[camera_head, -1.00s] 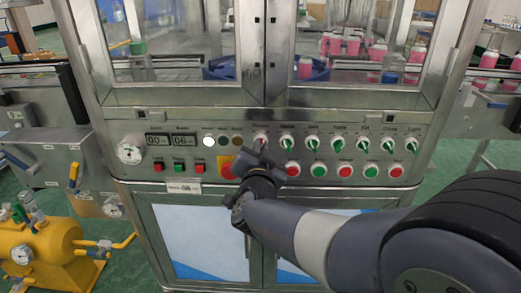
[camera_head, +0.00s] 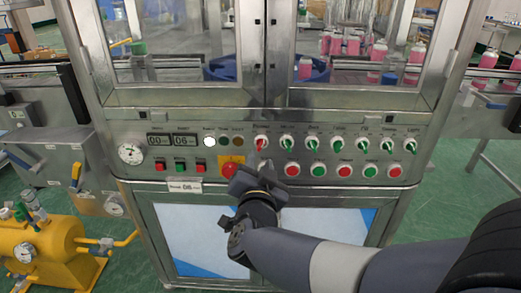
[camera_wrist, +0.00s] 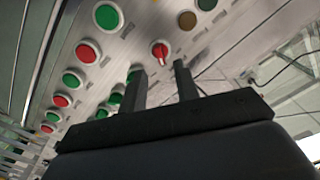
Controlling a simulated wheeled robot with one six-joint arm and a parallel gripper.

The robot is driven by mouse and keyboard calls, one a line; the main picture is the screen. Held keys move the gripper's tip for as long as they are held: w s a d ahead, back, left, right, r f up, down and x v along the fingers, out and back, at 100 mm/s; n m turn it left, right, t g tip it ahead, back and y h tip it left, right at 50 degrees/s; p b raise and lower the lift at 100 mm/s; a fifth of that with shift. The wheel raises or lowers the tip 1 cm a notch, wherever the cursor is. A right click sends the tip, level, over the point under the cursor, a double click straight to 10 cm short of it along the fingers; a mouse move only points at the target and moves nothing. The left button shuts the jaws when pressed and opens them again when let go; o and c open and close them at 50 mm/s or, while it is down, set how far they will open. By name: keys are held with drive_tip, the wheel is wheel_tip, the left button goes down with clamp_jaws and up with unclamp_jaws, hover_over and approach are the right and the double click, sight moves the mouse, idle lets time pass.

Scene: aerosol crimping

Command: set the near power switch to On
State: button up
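The power switch (camera_head: 261,143) is the leftmost rotary switch in the upper row of the machine's front panel. Its knob shows red, and it also shows in the wrist view (camera_wrist: 160,50), just beyond my fingertips. My gripper (camera_head: 258,163) is in front of the panel, just below the switch. In the wrist view my gripper (camera_wrist: 159,69) has its two fingers apart with an empty gap, and the switch lies roughly in line with that gap. The fingers look clear of the knob.
Several green-handled switches (camera_head: 312,144) continue the row to the right. Red and green push buttons (camera_head: 318,170) sit below them. A red emergency button (camera_head: 229,170) on a yellow plate is close left of my gripper. A white lamp (camera_head: 209,142) is lit.

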sight(261, 148)
drive_tip(key=s, duration=0.5)
drive_tip(key=shift+p, duration=0.35)
drive_tip(key=shift+w, duration=0.15)
drive_tip(key=w+b, duration=0.2)
drive_tip(key=w, duration=0.8)
drive_tip(key=shift+w+d, duration=0.15)
drive_tip(key=shift+w, duration=0.25)
drive_tip(key=shift+s, duration=0.1)
